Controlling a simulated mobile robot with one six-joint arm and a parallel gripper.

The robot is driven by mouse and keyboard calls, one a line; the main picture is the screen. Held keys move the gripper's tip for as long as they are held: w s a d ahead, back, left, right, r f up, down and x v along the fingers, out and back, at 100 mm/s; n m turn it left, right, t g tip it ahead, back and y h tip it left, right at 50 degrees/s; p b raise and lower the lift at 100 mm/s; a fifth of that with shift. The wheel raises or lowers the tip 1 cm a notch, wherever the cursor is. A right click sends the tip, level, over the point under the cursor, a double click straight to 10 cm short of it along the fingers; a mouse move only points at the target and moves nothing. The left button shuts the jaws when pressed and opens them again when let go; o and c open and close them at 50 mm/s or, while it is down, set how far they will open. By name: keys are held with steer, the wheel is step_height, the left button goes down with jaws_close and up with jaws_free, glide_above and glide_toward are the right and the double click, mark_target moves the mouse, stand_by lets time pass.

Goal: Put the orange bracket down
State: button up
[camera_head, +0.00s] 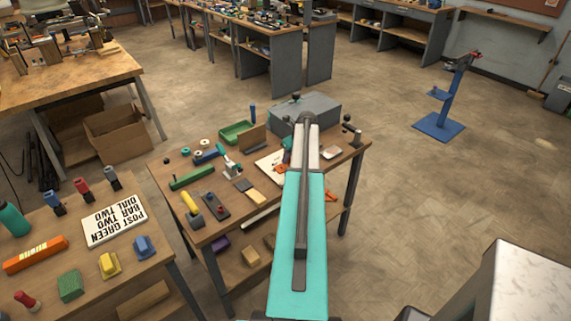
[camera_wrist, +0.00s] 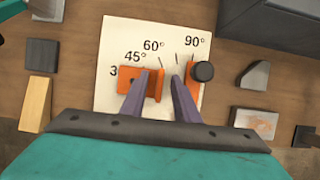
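The orange bracket (camera_wrist: 158,88) is at the white angle card (camera_wrist: 115,45) in the wrist view, with a flat part to the left and an upright flange. My gripper (camera_wrist: 162,74) is over it, its two grey-purple fingers apart. The flange stands between the fingers, with a visible gap on the right; the left finger covers part of the bracket. A second orange piece (camera_wrist: 193,72) shows right of the right finger, beside a black knob (camera_wrist: 203,71). I cannot tell whether it joins the bracket. In the head view my arm hides the fingers.
The card lies on a wooden workbench (camera_head: 165,174) crowded with tools. Grey blocks (camera_wrist: 41,56), a wooden block (camera_wrist: 35,104) and a metal block (camera_wrist: 255,122) lie around it. A large grey box (camera_head: 305,112) stands at the bench's back.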

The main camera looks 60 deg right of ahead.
steer(key=shift+f, duration=0.15)
stand_by(0.4)
jaws_close()
